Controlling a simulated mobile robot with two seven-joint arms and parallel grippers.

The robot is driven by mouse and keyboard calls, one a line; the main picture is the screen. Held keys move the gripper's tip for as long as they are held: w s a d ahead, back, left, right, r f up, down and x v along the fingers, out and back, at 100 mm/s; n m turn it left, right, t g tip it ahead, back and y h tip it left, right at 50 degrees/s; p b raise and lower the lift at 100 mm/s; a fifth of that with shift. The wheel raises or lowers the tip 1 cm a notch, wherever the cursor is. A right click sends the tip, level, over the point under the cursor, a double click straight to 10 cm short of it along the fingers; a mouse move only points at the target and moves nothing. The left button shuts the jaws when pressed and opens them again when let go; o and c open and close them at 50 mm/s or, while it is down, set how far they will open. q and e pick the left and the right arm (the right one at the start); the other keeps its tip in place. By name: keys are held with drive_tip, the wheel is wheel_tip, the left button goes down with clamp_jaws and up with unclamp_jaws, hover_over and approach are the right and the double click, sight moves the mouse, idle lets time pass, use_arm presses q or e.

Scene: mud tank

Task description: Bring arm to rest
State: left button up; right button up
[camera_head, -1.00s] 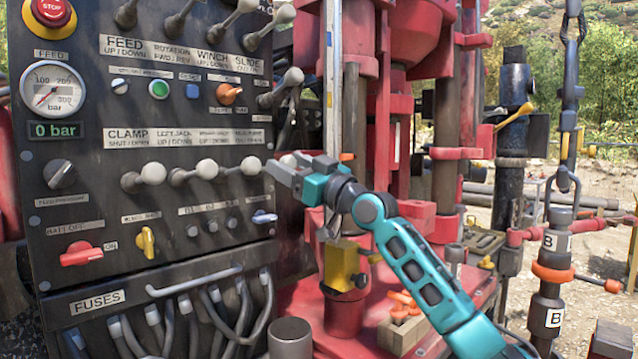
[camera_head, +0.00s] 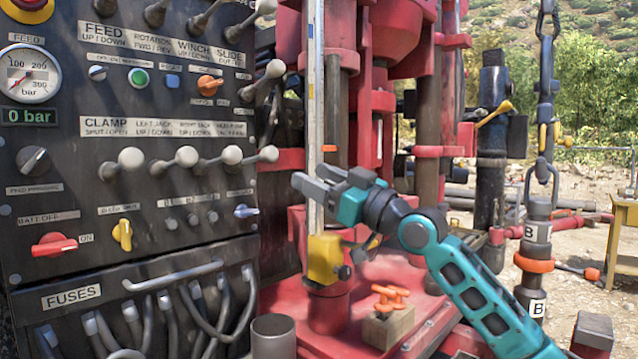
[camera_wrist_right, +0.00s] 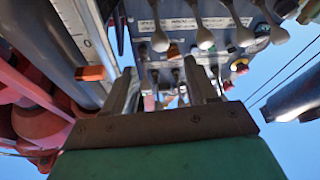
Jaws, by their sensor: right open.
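My right gripper (camera_head: 308,182) is in the middle of the head view, at the end of my teal and grey right arm. Its two grey fingers point left toward the control panel (camera_head: 75,200). They are open and hold nothing. The clamp-row lever with a pale round knob (camera_head: 268,154) is to the left of the fingertips, apart from them. In the right wrist view the open fingers (camera_wrist_right: 162,90) stand apart, with the panel levers beyond them. My left gripper is not in view.
A red drill frame (camera_head: 290,75) with a yellow block (camera_head: 324,259) stands just behind my right gripper. Orange pieces lie on a wooden block (camera_head: 388,327) below my forearm. A hanging chain (camera_head: 546,95) with a black tool is at the right. Hoses run below the panel.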

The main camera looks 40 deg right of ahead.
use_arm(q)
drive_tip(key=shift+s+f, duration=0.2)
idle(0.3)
use_arm(e)
drive_tip(key=a+f+m+g+h+p, duration=0.1)
drive_tip(key=a+f+g+p, duration=0.25)
drive_tip(key=f, duration=1.25)
drive_tip(key=a+f+m+g+h+p, duration=0.1)
drive_tip(key=a+f+g+h+p, duration=0.3)
drive_tip(key=f, duration=1.1)
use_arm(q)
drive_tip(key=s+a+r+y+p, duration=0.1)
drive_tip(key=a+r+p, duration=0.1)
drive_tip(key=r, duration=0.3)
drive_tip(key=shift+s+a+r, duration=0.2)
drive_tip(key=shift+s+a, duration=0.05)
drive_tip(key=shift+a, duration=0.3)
use_arm(e)
drive_tip(key=s+a+f+g+y, duration=0.2)
drive_tip(key=s+a+f+g, duration=0.1)
drive_tip(key=s+a+f, duration=1.3)
drive_tip(key=shift+s+a+f, duration=0.2)
drive_tip(key=shift+s+a, duration=0.45)
drive_tip(key=shift+s, duration=0.55)
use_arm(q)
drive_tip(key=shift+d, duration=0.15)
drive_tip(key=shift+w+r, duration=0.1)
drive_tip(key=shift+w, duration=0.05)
use_arm(e)
drive_tip(key=shift+w, duration=0.1)
